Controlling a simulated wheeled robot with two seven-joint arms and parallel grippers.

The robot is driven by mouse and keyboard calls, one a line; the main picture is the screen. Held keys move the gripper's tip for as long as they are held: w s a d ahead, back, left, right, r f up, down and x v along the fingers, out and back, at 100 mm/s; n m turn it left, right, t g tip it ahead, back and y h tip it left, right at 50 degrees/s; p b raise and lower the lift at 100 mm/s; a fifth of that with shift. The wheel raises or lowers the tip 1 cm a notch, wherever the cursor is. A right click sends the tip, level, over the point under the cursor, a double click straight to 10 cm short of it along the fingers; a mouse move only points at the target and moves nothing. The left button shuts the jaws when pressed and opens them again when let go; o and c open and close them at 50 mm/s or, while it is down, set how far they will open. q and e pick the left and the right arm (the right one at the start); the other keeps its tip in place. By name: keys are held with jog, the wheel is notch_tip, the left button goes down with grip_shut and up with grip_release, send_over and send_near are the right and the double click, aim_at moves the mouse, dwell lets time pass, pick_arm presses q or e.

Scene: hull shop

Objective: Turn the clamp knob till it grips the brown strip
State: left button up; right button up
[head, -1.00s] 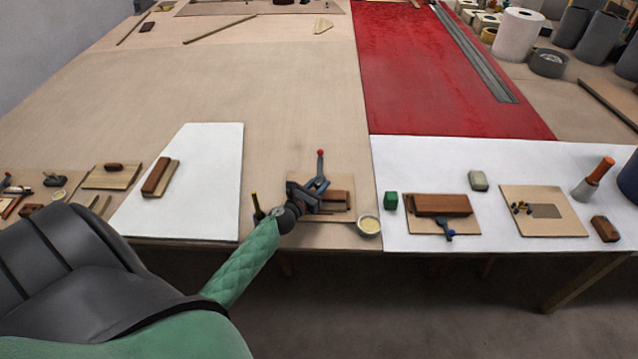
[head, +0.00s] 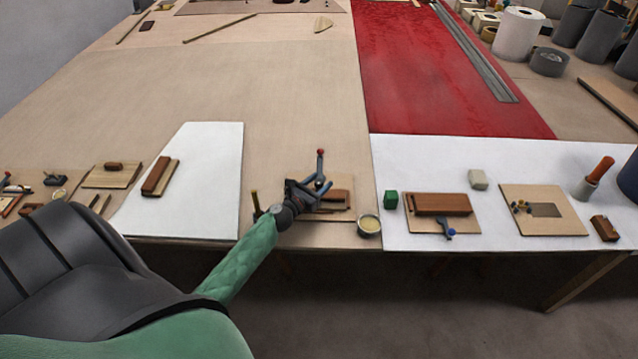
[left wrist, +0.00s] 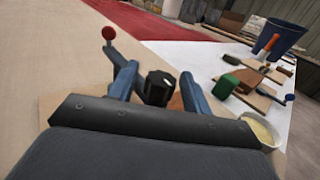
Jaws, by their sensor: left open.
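My left gripper (head: 324,191) is open at the clamp on the small board near the table's front edge. In the left wrist view its two blue fingers (left wrist: 157,85) stand on either side of a black knob (left wrist: 157,88), with gaps showing; I cannot tell whether they touch it. A lever with a red ball (head: 320,152) rises behind the fingers; the ball also shows in the left wrist view (left wrist: 108,33). A brown strip (head: 340,195) lies on the board, partly hidden by the gripper. The clamp's grip on the strip is hidden. My right gripper is not in view.
A pale-filled bowl (head: 368,225) stands just right of the board. A green block (head: 391,200) and another board with a brown block (head: 442,204) and a blue-knobbed clamp (head: 447,230) are further right.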

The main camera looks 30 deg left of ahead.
aim_at(316, 186)
pick_arm(q)
jog(key=shift+s, duration=0.1)
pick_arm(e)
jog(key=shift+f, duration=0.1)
pick_arm(q)
jog(key=shift+s+f, duration=0.15)
jog(key=shift+s, duration=0.1)
jog(key=s, duration=0.1)
jog(key=s+b, duration=0.1)
jog(key=s, duration=0.1)
jog(key=s+b, duration=0.1)
jog(key=s, duration=0.1)
jog(key=shift+s+a, duration=0.1)
jog(key=shift+a, duration=0.2)
jog(key=shift+s+a+b, duration=0.15)
jog(key=shift+s+b, duration=0.3)
jog(key=shift+s, duration=0.45)
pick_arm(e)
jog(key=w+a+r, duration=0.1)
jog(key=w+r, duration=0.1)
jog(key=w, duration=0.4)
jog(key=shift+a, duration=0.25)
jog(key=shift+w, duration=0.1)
